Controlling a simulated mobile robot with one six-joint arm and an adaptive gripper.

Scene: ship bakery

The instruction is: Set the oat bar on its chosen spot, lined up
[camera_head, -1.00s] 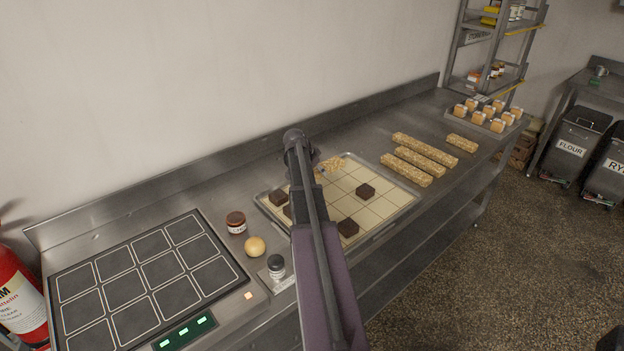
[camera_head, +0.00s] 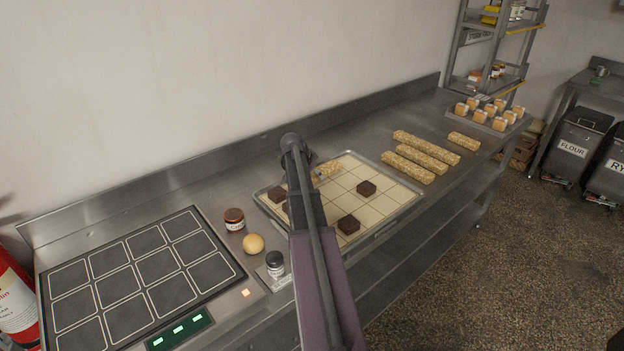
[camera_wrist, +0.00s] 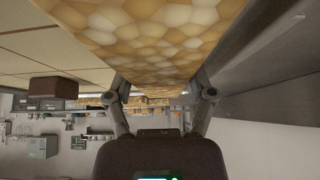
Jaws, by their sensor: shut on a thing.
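An oat bar (camera_wrist: 165,40) fills the upper middle of the wrist view, very close. My gripper (camera_wrist: 160,92) is shut on it, with one finger on each side. In the head view the held bar (camera_head: 326,171) shows partly behind my arm, at the far left part of the gridded tray (camera_head: 399,204). My gripper itself is hidden there by my arm. I cannot tell whether the bar touches the tray. Dark brown squares lie on the tray, one near its middle (camera_head: 366,188), one nearer the front (camera_head: 348,224), and others at the left, partly covered by my arm.
Several oat bars (camera_head: 415,166) lie right of the tray, with a shorter one (camera_head: 464,141) farther right. A jar (camera_head: 234,219), a round yellow ball (camera_head: 253,244) and a small dark-lidded jar (camera_head: 275,263) stand left of my arm, beside the black hob panel (camera_head: 140,275). A wall strip runs behind.

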